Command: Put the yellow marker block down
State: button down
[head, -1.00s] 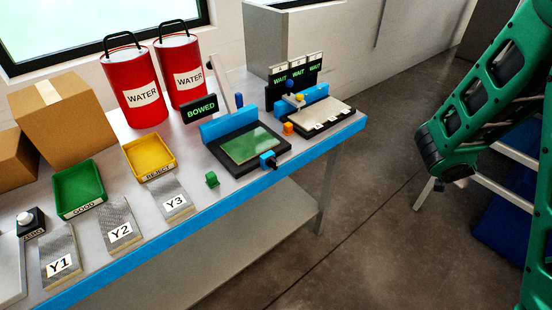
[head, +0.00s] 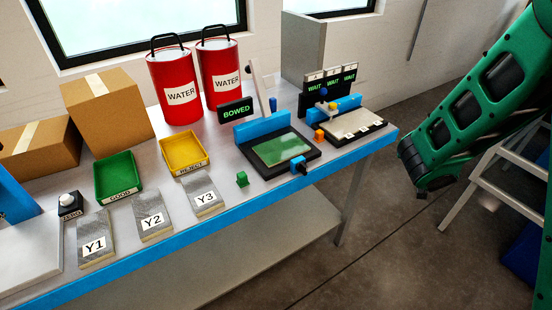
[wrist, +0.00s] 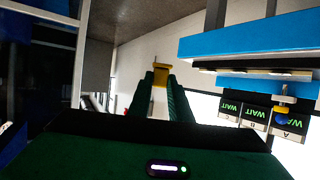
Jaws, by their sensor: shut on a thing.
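The yellow marker block (wrist: 161,72) is between the fingertips of my gripper (wrist: 161,84) in the wrist view. The dark green fingers are shut on it, and it shows beyond their tips. The gripper and block do not show in the head view, where only my green arm is seen at the right. In the wrist view the blue bench edge (wrist: 250,35) is at the upper right, apart from the block. What lies directly beneath the block cannot be told.
The bench holds a green tray (head: 118,196), a yellow tray (head: 184,168), plates Y1 (head: 95,240), Y2 (head: 154,216) and Y3 (head: 204,196), a BOWED gauge (head: 236,110), an orange cube (head: 319,135) and red water buckets (head: 176,95). A pale ladder-like frame (head: 480,180) stands right of the bench.

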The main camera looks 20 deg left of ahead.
jog(key=s+a+r+n+y, duration=0.2)
jog(key=s+a+n+y, duration=0.15)
jog(key=a, duration=1.05)
jog(key=s+a+r+n+y, duration=0.2)
jog(key=s+a+n+y, duration=0.15)
jog(key=a, duration=1.05)
jog(key=s+a+r+n+g+y, duration=0.2)
jog(key=s+a+r+y, duration=0.1)
jog(key=s+a, duration=0.55)
jog(key=s+a+r+n+g+y, duration=0.2)
jog(key=s+a+r, duration=0.1)
jog(key=s+a, duration=0.6)
send_over(273, 161)
notch_tip(273, 161, down, 7)
jog(key=shift+s, duration=0.1)
jog(key=shift+f, duration=2.1)
jog(key=c, duration=1.6)
grip_release()
jog(key=shift+c, duration=0.2)
